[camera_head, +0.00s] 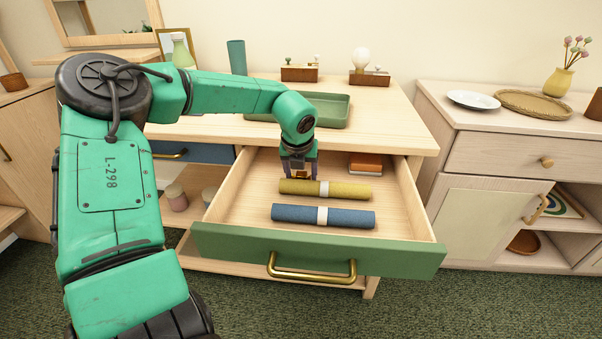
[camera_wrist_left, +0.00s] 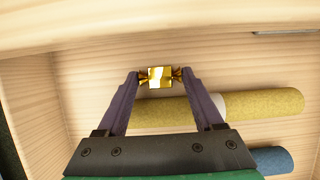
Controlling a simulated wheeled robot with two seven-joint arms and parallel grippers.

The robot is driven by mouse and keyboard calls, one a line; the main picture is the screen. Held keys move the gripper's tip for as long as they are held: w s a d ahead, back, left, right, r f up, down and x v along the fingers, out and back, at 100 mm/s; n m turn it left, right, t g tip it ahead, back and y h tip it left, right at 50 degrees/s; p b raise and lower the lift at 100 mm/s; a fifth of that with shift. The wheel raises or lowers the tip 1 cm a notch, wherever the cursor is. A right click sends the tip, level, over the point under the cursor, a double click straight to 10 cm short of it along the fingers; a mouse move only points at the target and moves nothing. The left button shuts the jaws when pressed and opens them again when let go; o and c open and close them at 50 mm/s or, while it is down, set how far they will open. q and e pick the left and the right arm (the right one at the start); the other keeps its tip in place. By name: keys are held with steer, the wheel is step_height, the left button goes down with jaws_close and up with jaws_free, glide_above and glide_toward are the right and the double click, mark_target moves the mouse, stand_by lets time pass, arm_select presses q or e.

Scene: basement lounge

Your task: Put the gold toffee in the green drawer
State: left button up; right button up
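The green drawer (camera_head: 210,240) is pulled out of the wooden table, with a brass handle on its front. My left gripper (camera_head: 299,176) points down inside it, just behind the yellow roll. In the left wrist view, my left gripper (camera_wrist_left: 161,77) has its fingertips on the two twisted ends of the gold toffee (camera_wrist_left: 160,77), which is shiny. The toffee is over the drawer's wooden floor; its exact height above it is hard to tell. In the head view the toffee is mostly hidden by the fingers. My right gripper is out of view.
The drawer also holds a yellow roll (camera_head: 350,190), a blue roll (camera_head: 350,217) and an orange-brown block (camera_head: 366,163). A blue drawer (camera_head: 210,153) is shut at left. A green tray (camera_head: 335,117) stands on the tabletop above. Bare floor shows at the drawer's left.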

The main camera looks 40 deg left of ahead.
arm_select(q)
steer(key=p+v, duration=0.1)
steer(key=v, duration=1.1)
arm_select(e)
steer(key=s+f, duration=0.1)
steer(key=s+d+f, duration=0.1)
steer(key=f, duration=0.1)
arm_select(q)
steer(key=shift+a+r, duration=0.1)
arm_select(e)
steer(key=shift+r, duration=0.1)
